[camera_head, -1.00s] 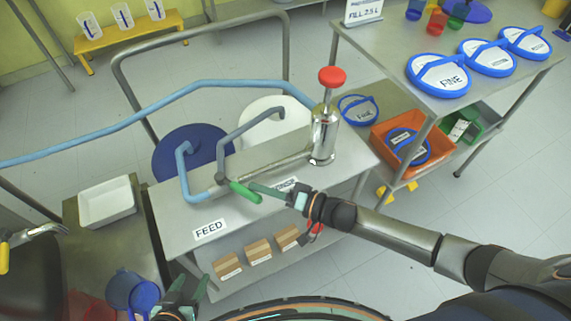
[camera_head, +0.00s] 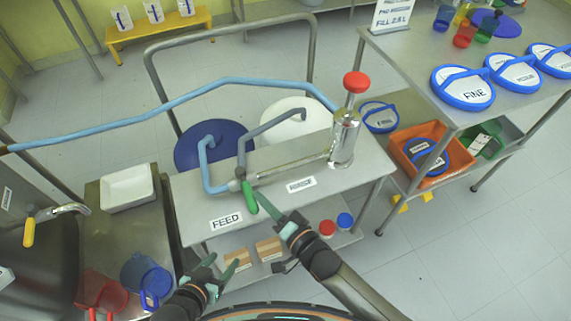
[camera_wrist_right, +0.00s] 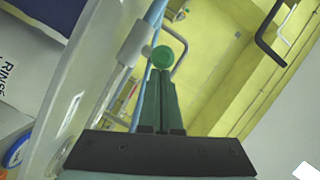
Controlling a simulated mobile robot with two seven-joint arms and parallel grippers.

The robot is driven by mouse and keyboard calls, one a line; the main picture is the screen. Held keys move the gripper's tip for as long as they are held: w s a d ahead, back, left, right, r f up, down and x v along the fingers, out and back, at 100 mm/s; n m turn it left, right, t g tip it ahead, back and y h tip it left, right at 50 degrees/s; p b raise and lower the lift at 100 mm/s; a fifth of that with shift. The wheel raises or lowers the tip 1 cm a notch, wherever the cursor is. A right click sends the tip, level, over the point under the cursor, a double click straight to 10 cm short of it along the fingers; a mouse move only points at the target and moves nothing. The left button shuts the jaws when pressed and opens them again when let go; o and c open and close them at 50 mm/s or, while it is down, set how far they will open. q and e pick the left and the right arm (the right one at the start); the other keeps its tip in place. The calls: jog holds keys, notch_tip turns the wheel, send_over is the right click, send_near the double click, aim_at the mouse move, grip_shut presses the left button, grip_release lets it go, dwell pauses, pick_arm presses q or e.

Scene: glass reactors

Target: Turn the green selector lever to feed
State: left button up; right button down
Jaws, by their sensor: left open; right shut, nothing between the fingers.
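The green selector lever (camera_head: 250,197) sits on a pipe valve at the bench's left half. It points toward the bench's front edge, between the FEED label (camera_head: 226,221) and the RINSE label (camera_head: 300,184). My right gripper (camera_head: 262,200) is shut and empty, its fingertips against or very near the lever's right side. In the right wrist view, the lever's round green end (camera_wrist_right: 163,57) shows just beyond the shut fingertips (camera_wrist_right: 162,75); I cannot tell contact for sure. My left gripper (camera_head: 203,272) is open and empty, low in front of the bench.
A chrome cylinder with a red knob (camera_head: 355,83) stands at the bench's right end. Blue and grey pipes (camera_head: 205,165) rise behind the lever. Cardboard boxes (camera_head: 268,249) lie on the shelf below. A blue jug (camera_head: 146,274) is at the lower left. The bench top around FEED is clear.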

dwell(0.4)
jog(key=v, duration=1.3)
jog(key=s+d+f+n+g+h, duration=0.1)
jog(key=s+d+f+n+h, duration=0.1)
jog(key=d, duration=0.5)
jog(key=s+d+f+n+g+h, duration=0.2)
jog(key=d+f+n+h, duration=0.2)
jog(key=d+f+h, duration=0.3)
jog(key=shift+d, duration=0.75)
